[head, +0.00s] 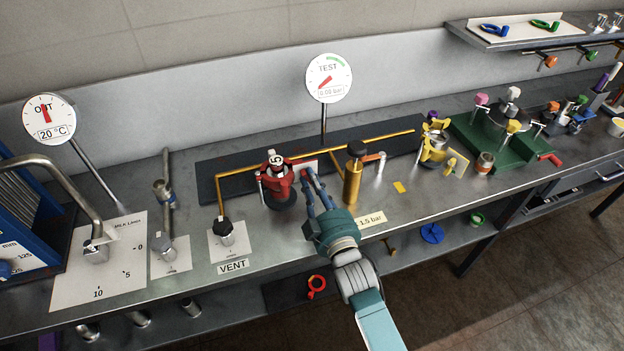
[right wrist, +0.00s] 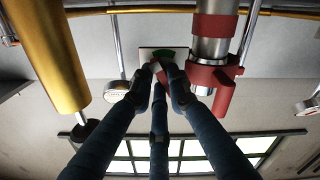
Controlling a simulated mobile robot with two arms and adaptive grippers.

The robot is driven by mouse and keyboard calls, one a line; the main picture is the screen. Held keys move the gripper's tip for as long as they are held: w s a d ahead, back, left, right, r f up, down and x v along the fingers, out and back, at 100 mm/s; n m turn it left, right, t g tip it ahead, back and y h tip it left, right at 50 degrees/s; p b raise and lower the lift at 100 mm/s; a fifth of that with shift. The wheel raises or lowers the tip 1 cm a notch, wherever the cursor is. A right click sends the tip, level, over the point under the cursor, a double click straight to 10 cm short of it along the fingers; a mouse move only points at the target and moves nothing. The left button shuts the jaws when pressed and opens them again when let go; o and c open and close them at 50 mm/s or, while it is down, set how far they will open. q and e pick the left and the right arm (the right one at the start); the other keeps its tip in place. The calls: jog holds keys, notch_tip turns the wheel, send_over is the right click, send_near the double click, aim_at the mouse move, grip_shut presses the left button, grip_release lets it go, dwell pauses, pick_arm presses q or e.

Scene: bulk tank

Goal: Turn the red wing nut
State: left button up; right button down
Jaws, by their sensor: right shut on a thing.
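The red clamp (head: 276,183) sits around an upright steel fitting on the bench, left of the brass cylinder (head: 353,180). It also shows in the right wrist view (right wrist: 222,88), right of my fingertips. My right gripper (head: 308,178) is at the right side of this clamp. In the right wrist view its fingers (right wrist: 160,69) come together beside the clamp's red lugs, closed on the red wing nut. The fingers hide most of the wing nut, so its angle cannot be told. A small white and green plate is behind the fingertips. My left gripper is not in view.
A brass pipe (head: 245,171) runs behind the clamp. The TEST gauge (head: 328,78) stands at the back. A black-topped vent valve (head: 224,230) is to the left. A yellow clamp (head: 436,140) and green block (head: 490,145) are to the right.

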jog(key=m, duration=0.5)
jog(key=shift+f+p, duration=0.2)
jog(key=shift+p, duration=0.15)
jog(key=shift+m, duration=0.3)
jog(key=c, duration=1.7)
grip_release()
jog(key=shift+o, duration=0.2)
jog(key=v, duration=0.8)
